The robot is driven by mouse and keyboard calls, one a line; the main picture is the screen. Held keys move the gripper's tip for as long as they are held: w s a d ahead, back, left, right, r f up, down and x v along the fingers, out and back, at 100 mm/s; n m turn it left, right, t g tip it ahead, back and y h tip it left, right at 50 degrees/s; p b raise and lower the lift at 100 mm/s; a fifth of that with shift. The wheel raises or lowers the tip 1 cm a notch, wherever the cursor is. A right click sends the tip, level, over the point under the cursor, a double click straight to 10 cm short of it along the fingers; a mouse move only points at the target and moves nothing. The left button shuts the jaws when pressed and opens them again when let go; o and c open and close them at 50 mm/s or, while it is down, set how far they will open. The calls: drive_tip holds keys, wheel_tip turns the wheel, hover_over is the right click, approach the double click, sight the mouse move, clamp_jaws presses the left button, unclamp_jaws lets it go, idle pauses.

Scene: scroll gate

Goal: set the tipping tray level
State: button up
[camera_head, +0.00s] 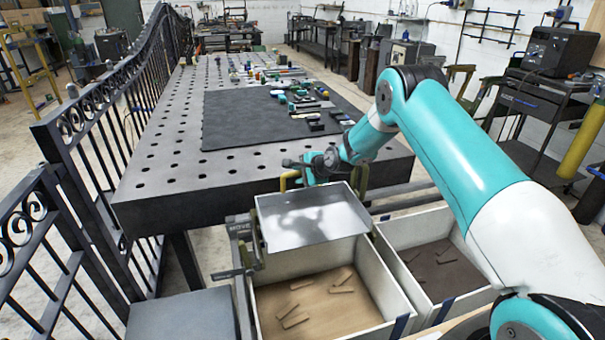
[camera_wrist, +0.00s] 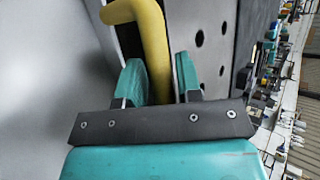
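The tipping tray (camera_head: 312,218) is a shallow grey metal tray above the left bin; it also shows at the left of the wrist view (camera_wrist: 50,70). It looks near level, with perhaps a slight tilt; I cannot tell exactly. A yellow handle (camera_head: 285,183) stands at its far edge. My gripper (camera_head: 297,170) is there, beyond the tray. In the wrist view the bent yellow handle (camera_wrist: 152,40) runs between the two teal fingers of my gripper (camera_wrist: 158,78), which look closed about it. The tray's contents, if any, are not visible; its surface looks bare.
The left bin (camera_head: 405,300) and right bin (camera_head: 400,222) hold several small brown pieces. A perforated steel table (camera_head: 160,165) with a dark mat (camera_head: 240,125) and tools lies beyond. A dark iron gate (camera_head: 125,100) stands left. A flat grey plate (camera_head: 180,318) is at front left.

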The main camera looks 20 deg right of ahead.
drive_tip(key=shift+o, duration=0.6)
drive_tip(key=shift+r, duration=0.1)
drive_tip(key=b+v, duration=0.2)
drive_tip(key=v, duration=1.5)
drive_tip(key=shift+s+b, duration=0.2)
drive_tip(key=shift+b, duration=0.1)
drive_tip(key=shift+d, duration=0.2)
